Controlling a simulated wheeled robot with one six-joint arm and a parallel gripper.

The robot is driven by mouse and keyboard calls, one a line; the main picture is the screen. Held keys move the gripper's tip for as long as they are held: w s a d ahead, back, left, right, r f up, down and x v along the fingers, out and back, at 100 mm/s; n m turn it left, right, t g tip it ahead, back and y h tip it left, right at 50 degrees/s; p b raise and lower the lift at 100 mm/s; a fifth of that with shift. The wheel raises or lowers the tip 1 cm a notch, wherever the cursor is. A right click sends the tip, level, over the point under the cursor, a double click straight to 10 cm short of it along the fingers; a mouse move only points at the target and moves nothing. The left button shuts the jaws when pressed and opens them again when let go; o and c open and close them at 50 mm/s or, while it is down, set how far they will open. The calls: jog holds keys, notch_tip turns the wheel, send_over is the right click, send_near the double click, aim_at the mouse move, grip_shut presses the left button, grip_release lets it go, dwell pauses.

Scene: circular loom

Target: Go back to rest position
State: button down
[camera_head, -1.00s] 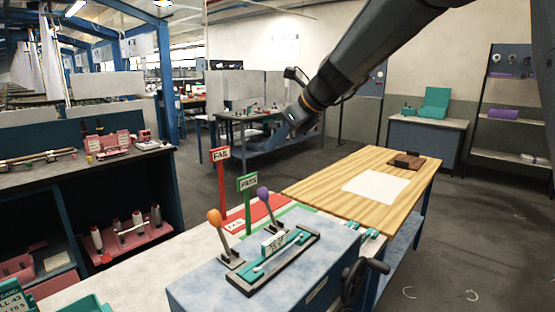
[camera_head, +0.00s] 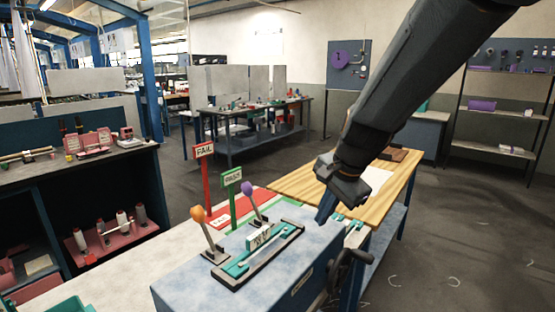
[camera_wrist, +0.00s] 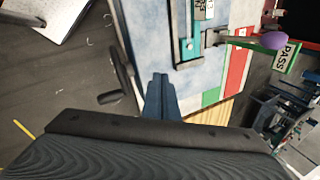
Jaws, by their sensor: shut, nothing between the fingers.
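My gripper (camera_head: 326,209) points down over the right end of the blue-grey test box (camera_head: 190,287) in the head view. Its fingers are together with nothing between them; they also show in the wrist view (camera_wrist: 160,84). On the box is a teal and dark fixture (camera_head: 262,257) with a labelled piece. Two levers stand there, one with an orange knob (camera_head: 198,214) and one with a purple knob (camera_head: 247,188). Whether the fingertips touch the box I cannot tell.
A red FAIL sign (camera_head: 204,150) and a green PASS sign (camera_head: 232,176) stand behind the box. A wooden table (camera_head: 300,188) is behind my arm. A black handwheel (camera_head: 350,272) sticks out at the box's right.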

jog(key=s+d+f+n+g+h, duration=0.1)
jog(key=s+d+f+n, duration=0.35)
jog(key=s, duration=0.25)
jog(key=s+d+f+n+h, duration=0.1)
jog(key=s+d+f+n, duration=0.3)
jog(key=s+n, duration=0.25)
notch_tip(320, 180, down, 8)
jog(key=s+g+b, duration=0.1)
jog(key=b, duration=0.5)
jog(key=shift+s, duration=0.3)
